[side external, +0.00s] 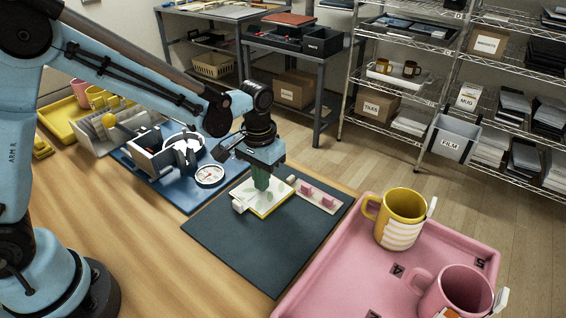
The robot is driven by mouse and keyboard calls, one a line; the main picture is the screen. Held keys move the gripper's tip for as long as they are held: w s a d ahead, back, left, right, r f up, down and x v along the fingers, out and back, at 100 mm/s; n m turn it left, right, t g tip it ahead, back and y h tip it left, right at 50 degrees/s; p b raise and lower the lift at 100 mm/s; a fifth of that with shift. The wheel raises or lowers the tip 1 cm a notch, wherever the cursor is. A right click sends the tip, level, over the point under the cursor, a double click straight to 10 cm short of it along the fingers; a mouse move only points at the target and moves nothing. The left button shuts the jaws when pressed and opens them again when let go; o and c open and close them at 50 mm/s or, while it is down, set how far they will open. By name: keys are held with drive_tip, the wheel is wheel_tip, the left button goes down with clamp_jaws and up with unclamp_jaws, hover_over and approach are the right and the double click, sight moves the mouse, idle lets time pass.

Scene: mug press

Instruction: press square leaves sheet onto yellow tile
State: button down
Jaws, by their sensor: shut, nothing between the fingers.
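The leaves sheet (252,191), pale with green leaf marks, lies over the yellow tile (271,210), whose yellow edge shows along its front right side. Both are on the dark mat (240,245). My gripper (262,186) is shut, pointing down onto the middle of the sheet. Its green fingertips appear to touch the sheet, and they hide part of it. A small white block (239,206) stands at the near left corner of the tile.
A pale strip with pink blocks (304,189) lies right of the tile. A pink tray (340,262) holds a yellow mug (402,212) and a pink mug (460,290). A blue press station with a dial gauge (210,174) stands behind left. The mat's front is clear.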

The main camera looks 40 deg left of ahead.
drive_tip(key=shift+f, duration=0.5)
idle(1.2)
drive_tip(key=shift+r, duration=3.05)
drive_tip(key=shift+s+a+r, duration=0.1)
drive_tip(key=shift+r, duration=0.1)
drive_tip(key=s+a+r+t, duration=0.6)
drive_tip(key=s+a+t, duration=0.1)
drive_tip(key=s, duration=0.4)
drive_tip(key=shift+s+a+r, duration=0.15)
drive_tip(key=shift+s, duration=0.05)
